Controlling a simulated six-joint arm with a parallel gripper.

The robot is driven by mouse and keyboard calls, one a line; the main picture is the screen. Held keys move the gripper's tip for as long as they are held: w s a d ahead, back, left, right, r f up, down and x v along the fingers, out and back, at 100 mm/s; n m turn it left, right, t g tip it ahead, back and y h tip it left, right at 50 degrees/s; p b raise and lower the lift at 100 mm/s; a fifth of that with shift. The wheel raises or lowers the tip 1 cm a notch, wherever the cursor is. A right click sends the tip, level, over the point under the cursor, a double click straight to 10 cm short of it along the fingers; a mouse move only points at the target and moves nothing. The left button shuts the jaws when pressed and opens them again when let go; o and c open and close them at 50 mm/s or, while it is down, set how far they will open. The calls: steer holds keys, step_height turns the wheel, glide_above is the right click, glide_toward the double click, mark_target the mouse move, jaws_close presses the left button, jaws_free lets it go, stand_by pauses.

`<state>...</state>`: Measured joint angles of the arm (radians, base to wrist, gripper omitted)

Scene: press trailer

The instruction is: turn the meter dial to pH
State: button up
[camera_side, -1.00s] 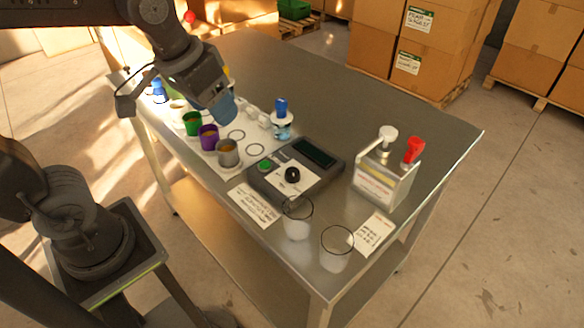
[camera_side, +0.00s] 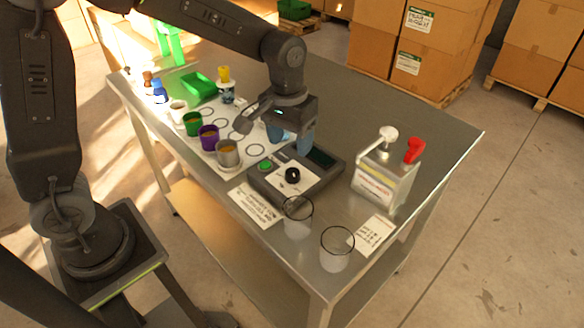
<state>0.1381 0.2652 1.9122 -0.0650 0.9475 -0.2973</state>
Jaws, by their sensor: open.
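The meter is a dark grey box (camera_side: 274,192) on the metal table, with a white face plate, a green button (camera_side: 265,166) and a dark screen (camera_side: 321,158). Its black round dial (camera_side: 292,175) sits on the white plate; the dial's marks are too small to read. My gripper (camera_side: 290,143) points down above the back edge of the meter, behind the dial and apart from it. Its bluish fingers are open, with nothing seen between them. They hide part of the screen and the meter's far side.
Green, purple and grey cups (camera_side: 228,154) stand left of the meter on a white mat. Two clear beakers (camera_side: 297,222) stand in front. The table's back right is clear.

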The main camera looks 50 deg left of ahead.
mark_target(292, 172)
steer(key=f, duration=0.8)
steer(key=shift+d+f, duration=0.1)
steer(key=shift+d, duration=0.15)
steer(key=c, duration=0.9)
